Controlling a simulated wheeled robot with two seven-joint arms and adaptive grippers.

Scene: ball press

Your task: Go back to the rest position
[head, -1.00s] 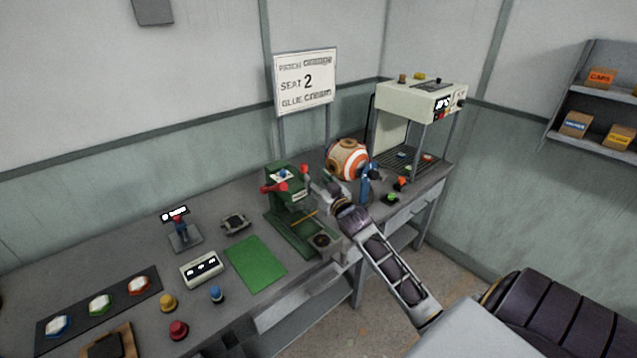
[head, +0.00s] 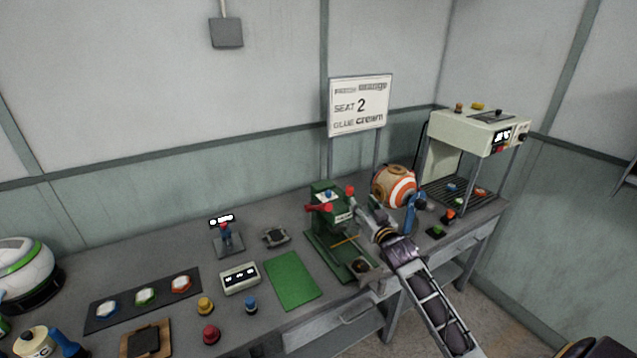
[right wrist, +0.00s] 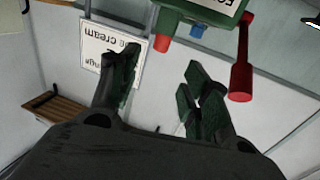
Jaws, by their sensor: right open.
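My right arm comes in from the lower right of the head view. Its gripper (head: 366,212) is beside the green press (head: 322,222) with red knobs, just to the right of its upper part. In the right wrist view the two dark fingers (right wrist: 160,88) stand apart with nothing between them. The press head (right wrist: 205,12) and its red lever (right wrist: 241,75) show beyond them. The orange, white and tan ball (head: 394,186) sits just behind and right of my gripper in the head view. My left gripper is not in view.
A cream machine (head: 478,130) stands at the bench's right end. A green mat (head: 292,281), a cream display box (head: 239,278) and a dark strip with coloured caps (head: 146,297) lie left of the press. A white-green dome (head: 25,268) is far left.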

